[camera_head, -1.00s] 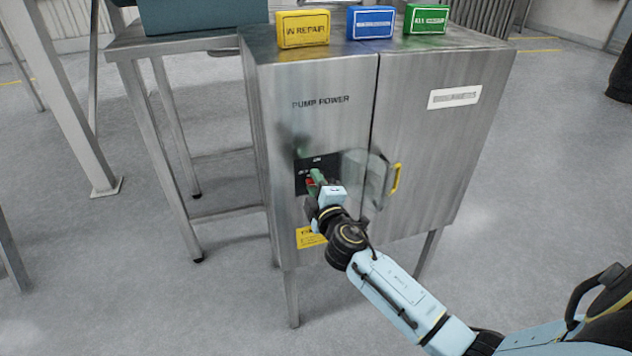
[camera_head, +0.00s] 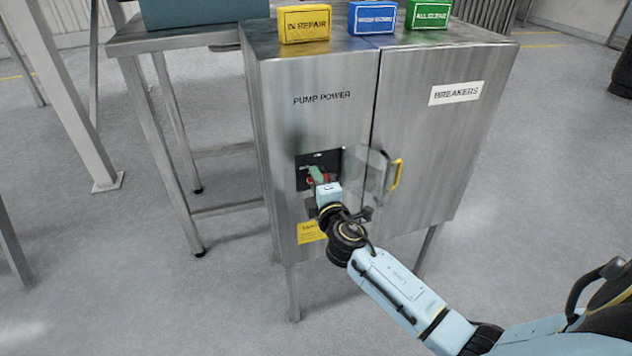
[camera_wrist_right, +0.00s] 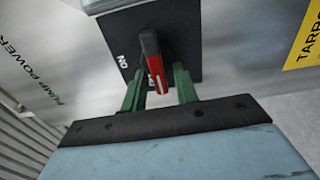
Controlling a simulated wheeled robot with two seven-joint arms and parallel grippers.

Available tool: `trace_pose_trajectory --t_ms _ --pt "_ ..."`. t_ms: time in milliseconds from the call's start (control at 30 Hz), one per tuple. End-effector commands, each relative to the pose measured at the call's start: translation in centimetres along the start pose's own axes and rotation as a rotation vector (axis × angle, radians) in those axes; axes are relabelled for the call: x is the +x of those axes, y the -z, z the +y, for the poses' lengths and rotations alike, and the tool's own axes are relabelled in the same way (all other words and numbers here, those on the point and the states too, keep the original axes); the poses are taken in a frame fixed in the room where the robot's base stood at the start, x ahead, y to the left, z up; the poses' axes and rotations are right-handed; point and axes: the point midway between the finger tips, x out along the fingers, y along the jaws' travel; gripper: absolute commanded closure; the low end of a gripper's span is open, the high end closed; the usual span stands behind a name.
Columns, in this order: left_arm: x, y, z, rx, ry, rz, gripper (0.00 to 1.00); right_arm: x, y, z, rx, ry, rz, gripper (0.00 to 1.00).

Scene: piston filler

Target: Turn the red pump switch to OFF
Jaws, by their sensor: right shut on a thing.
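The red pump switch (camera_wrist_right: 152,60) is a red lever with a dark end on a black panel (camera_wrist_right: 184,40). In the wrist view, white ON lettering lies left of the lever, and another white marking beside it is partly covered. My right gripper (camera_wrist_right: 159,88) has its green fingers on either side of the lever's near end, shut on it. In the head view, my right gripper (camera_head: 317,176) is at the panel on the cabinet's left front, with a little red showing beside the fingers; the lever is mostly hidden there. My left gripper is not in view.
The panel's clear cover (camera_head: 374,172) stands swung open to the right, with a yellow handle (camera_head: 397,174), close beside my right wrist. The steel cabinet (camera_head: 420,130) carries yellow, blue and green signs on top. Floor in front is clear.

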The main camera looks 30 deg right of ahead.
Motion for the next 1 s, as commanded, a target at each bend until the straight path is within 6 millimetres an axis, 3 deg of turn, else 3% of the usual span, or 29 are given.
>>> trace_pose_trajectory --t_ms 33,200,567,667,800,1000 --pt "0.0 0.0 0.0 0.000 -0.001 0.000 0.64 0.0 0.0 -0.1 -0.002 0.001 -0.001 0.69" --pt "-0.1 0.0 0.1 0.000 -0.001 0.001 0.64 0.0 0.0 -0.1 -0.001 0.001 0.000 0.51" --pt "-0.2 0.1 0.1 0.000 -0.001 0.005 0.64 -0.7 0.0 -0.1 0.001 0.002 0.000 0.51" --pt "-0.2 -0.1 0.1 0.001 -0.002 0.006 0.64 -2.0 0.0 -0.1 0.002 0.003 0.001 0.51" --pt "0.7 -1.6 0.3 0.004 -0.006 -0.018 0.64 -4.8 0.0 -0.1 0.001 0.004 0.001 0.51" --pt "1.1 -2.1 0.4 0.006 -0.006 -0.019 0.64 -9.0 0.0 -0.2 0.002 0.004 0.000 0.51"
